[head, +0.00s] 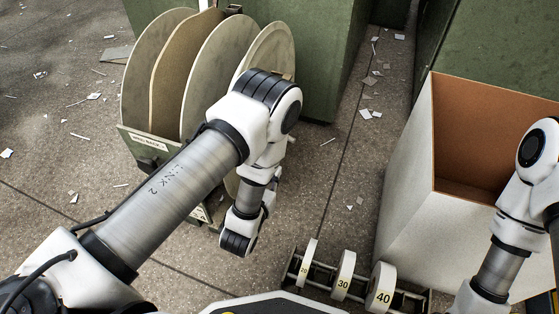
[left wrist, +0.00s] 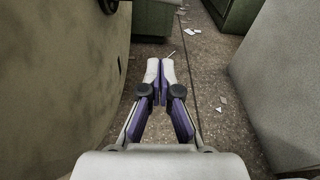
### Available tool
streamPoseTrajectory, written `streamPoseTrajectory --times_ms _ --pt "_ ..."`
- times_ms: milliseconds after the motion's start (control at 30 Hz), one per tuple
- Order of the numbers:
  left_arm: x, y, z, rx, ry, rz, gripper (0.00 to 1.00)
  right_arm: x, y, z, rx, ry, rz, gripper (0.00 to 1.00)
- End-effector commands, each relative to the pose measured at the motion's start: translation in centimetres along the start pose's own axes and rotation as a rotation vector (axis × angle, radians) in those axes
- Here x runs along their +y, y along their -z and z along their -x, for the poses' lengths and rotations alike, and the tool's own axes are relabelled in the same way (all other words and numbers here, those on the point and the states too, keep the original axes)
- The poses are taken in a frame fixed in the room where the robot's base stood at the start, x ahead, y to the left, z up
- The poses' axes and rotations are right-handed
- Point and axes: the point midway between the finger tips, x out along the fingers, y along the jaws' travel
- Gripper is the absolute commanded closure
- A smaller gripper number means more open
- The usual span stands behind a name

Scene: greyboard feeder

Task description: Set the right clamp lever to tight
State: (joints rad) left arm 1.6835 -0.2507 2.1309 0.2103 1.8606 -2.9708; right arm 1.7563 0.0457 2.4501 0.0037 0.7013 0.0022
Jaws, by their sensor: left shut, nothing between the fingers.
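I cannot make out a right clamp lever in either view. A green rack (head: 128,146) holding several large grey discs stands at the upper left in the head view, and a dark knob-like part (head: 149,165) sits on its front. My left arm covers the rack's right side. My left gripper (left wrist: 160,72) shows in the left wrist view, its purple and white fingers shut and empty above the floor. In the head view its fingers cannot be made out. My right arm is at the right edge of the head view, and its gripper is out of the picture.
A small stand with white wheels, the largest marked 40 (head: 381,289), is at the bottom of the head view. A large open box (head: 408,190) with a brown inside stands at the right. Green cabinets (head: 318,60) stand behind. Paper scraps litter the floor.

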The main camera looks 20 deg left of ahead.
Motion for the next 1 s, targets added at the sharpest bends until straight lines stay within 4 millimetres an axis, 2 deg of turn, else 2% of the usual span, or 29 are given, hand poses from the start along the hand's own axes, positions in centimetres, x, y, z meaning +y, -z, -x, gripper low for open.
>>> streamPoseTrajectory --times_ms 433,467,500,600,733,1000 --pt "0.0 0.6 -9.4 -0.004 0.001 0.002 1.00 0.1 1.1 -5.9 0.031 -0.004 0.012 0.60" --pt "0.0 -1.2 -9.0 -0.002 0.001 0.001 1.00 0.1 1.1 -3.9 0.030 -0.004 0.011 0.60" --pt "-0.1 -2.2 -8.5 0.001 0.000 0.001 1.00 0.1 0.7 -2.5 0.020 -0.003 0.006 0.60" --pt "0.0 -3.3 -8.1 0.002 0.000 0.001 1.00 0.0 0.3 -1.0 0.009 -0.001 0.000 0.60" --pt "0.0 -3.9 -7.8 0.002 0.000 0.001 1.00 0.0 0.1 -0.3 0.003 0.000 -0.001 0.60" --pt "0.0 -3.7 -7.7 0.001 0.000 0.001 1.00 0.0 0.0 -0.5 0.000 0.000 -0.001 0.60"
